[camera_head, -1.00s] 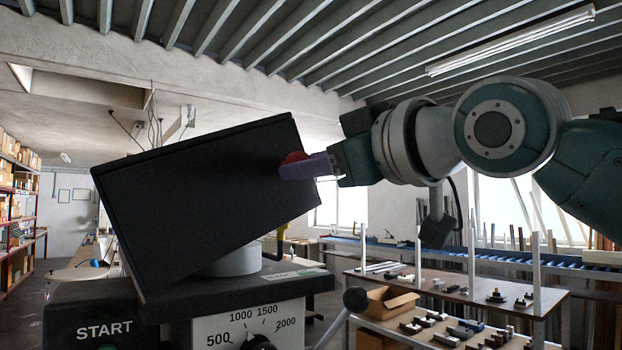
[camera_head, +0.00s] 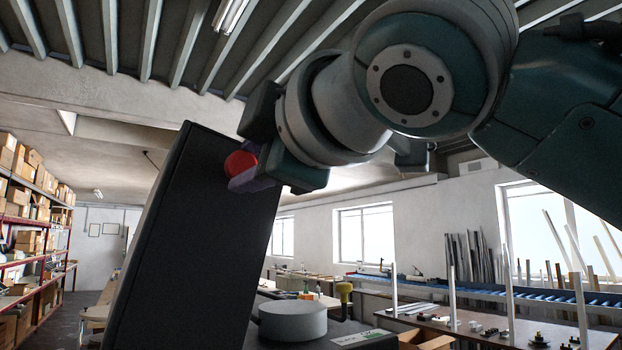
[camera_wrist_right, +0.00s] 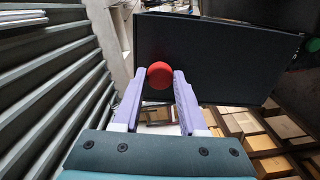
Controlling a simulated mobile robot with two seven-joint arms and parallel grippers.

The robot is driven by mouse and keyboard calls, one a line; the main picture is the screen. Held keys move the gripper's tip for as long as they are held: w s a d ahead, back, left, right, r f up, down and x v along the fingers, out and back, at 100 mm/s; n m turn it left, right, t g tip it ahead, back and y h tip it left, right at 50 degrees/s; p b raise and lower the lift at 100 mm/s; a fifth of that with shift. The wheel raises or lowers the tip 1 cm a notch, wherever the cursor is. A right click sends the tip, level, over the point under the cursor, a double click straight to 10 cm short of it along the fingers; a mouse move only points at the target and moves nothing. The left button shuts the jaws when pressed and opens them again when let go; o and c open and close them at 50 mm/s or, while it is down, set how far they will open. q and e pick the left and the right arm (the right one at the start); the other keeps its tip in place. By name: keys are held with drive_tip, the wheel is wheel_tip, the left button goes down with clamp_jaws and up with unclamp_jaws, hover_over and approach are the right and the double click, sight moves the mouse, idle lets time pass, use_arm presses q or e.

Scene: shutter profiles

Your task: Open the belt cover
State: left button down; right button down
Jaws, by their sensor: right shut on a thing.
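The belt cover (camera_head: 208,235) is a large black lid, tilted up steeply at the left of the head view. A red ball knob (camera_head: 240,164) sits on its face near the upper right edge. My right gripper (camera_head: 243,178), with purple fingers, is shut on the red knob. In the right wrist view the knob (camera_wrist_right: 160,75) shows between the two fingertips, with the black cover (camera_wrist_right: 215,55) behind it. Under the raised cover, a pale round pulley (camera_head: 292,320) is exposed on the machine top. My left gripper is not in view.
Shelves with boxes (camera_head: 30,210) stand at the far left. A bench with small parts (camera_head: 490,325) and a blue conveyor (camera_head: 480,290) lie at the right. A yellow-topped thing (camera_head: 344,290) stands behind the pulley.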

sight(197, 173)
drive_tip(key=shift+s+a+f+n, duration=0.15)
drive_tip(key=shift+s+a+n, duration=0.45)
drive_tip(key=shift+a, duration=0.25)
drive_tip(key=shift+s+a+f+n, duration=0.15)
drive_tip(key=shift+s+a+n, duration=0.4)
drive_tip(key=shift+a, duration=0.25)
drive_tip(key=shift+c, duration=2.3)
unclamp_jaws()
drive_tip(key=shift+s, duration=0.1)
